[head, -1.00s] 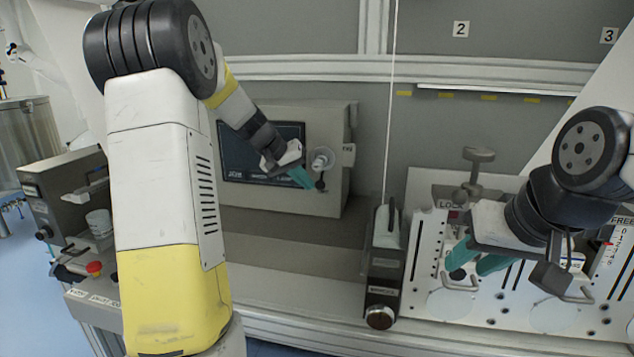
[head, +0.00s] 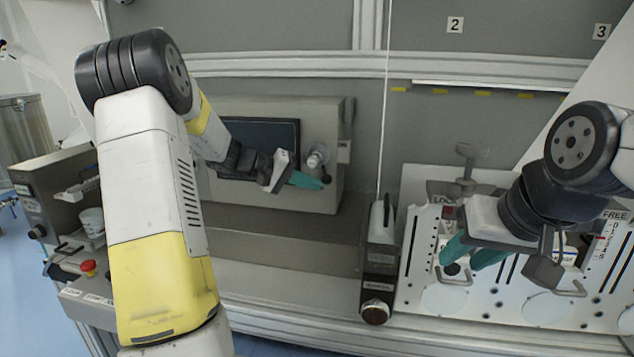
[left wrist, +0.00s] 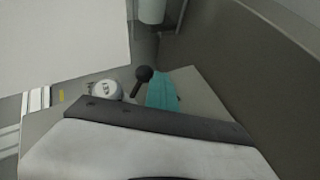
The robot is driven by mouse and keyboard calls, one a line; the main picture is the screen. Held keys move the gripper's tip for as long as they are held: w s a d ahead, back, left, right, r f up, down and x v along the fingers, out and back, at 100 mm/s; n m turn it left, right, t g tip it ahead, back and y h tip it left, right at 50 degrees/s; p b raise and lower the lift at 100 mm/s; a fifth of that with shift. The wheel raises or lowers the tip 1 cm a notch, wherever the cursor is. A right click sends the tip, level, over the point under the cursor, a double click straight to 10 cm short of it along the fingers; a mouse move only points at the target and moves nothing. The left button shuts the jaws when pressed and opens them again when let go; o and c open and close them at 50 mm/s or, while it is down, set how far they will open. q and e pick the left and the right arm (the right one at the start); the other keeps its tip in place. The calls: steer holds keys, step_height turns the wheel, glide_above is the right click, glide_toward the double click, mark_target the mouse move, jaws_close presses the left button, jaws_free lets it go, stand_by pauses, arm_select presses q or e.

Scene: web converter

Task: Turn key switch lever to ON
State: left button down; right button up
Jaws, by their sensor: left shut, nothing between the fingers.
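The key switch is a pale round part (head: 317,157) on the right of the grey cabinet's front, with a short lever ending in a black ball (head: 326,179) low on its right. In the left wrist view the round part (left wrist: 107,90) carries a label and the black ball (left wrist: 144,73) sticks out beside my fingers. My left gripper (head: 307,181) is shut and empty, its teal fingertips at the ball's left; I cannot tell whether they touch. In the left wrist view its fingers (left wrist: 162,90) partly overlap the lever side. My right gripper (head: 470,253) is open over the white perforated panel.
The grey cabinet (head: 270,194) has a dark screen (head: 272,133) on its left part. A narrow box with a round knob (head: 376,311) stands between my grippers. A red button (head: 88,267) is at the far left. The ledge (head: 280,234) below the cabinet is clear.

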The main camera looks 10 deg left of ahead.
mark_target(325, 182)
arm_select(q)
steer(key=d+n+h, duration=0.1)
steer(key=d+n+t+h, duration=0.1)
steer(key=h, duration=0.1)
steer(key=d+h, duration=0.1)
steer(key=h, duration=0.1)
steer(key=shift+d+r+n+t, duration=0.25)
steer(key=shift+r+n+t, duration=0.05)
steer(key=shift+n+t, duration=0.1)
steer(key=shift+s+d+r+n+t+h, duration=0.1)
steer(key=shift+d+r+n+t+h, duration=0.5)
steer(key=shift+n+t+h, duration=0.35)
steer(key=shift+d+r+n+t+h, duration=0.45)
steer(key=shift+d+n+t+h, duration=0.1)
steer(key=shift+n+t+h, duration=0.35)
steer(key=v, duration=0.7)
steer(key=shift+a+f, duration=0.25)
steer(key=shift+s, duration=0.15)
